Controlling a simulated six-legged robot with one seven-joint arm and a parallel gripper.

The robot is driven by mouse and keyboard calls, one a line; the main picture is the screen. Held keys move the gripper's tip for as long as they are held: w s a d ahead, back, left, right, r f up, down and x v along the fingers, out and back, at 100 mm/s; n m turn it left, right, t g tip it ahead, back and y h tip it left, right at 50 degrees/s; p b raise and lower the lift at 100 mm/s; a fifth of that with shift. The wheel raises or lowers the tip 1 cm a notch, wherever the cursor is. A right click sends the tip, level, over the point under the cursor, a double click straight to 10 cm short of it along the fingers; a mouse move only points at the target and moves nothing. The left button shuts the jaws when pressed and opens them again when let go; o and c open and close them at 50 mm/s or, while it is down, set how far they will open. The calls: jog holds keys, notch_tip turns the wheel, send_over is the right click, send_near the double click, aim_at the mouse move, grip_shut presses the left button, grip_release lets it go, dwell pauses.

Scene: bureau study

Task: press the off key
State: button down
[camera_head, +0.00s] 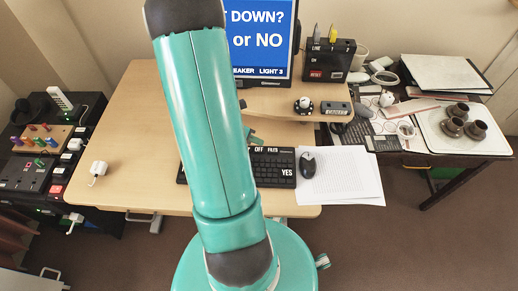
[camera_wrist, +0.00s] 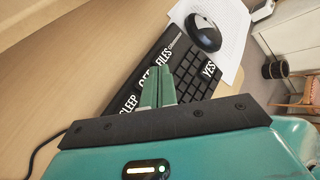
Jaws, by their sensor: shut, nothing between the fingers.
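A black keyboard (camera_head: 270,172) lies on the desk, partly behind my arm. Its labelled keys include an off key (camera_head: 258,149), a files key (camera_head: 273,150) and a yes key (camera_head: 287,172). In the wrist view, the off key (camera_wrist: 146,77) lies beside the fingers, which cover part of its label. The sleep key (camera_wrist: 128,104) and the files key (camera_wrist: 164,56) stand on either side of it. My gripper (camera_wrist: 160,69) is shut and empty, its fingertips over the keyboard's labelled row. I cannot tell whether the tips touch a key.
A black mouse (camera_head: 308,165) lies right of the keyboard on white paper (camera_head: 345,182). A monitor (camera_head: 262,38) stands behind, showing "DOWN? or NO". A white plug (camera_head: 98,170) lies on the desk's left, where the desktop is mostly clear. A black box (camera_head: 329,60) stands behind right.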

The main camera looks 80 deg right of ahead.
aim_at(255, 150)
jog(key=shift+r, duration=1.75)
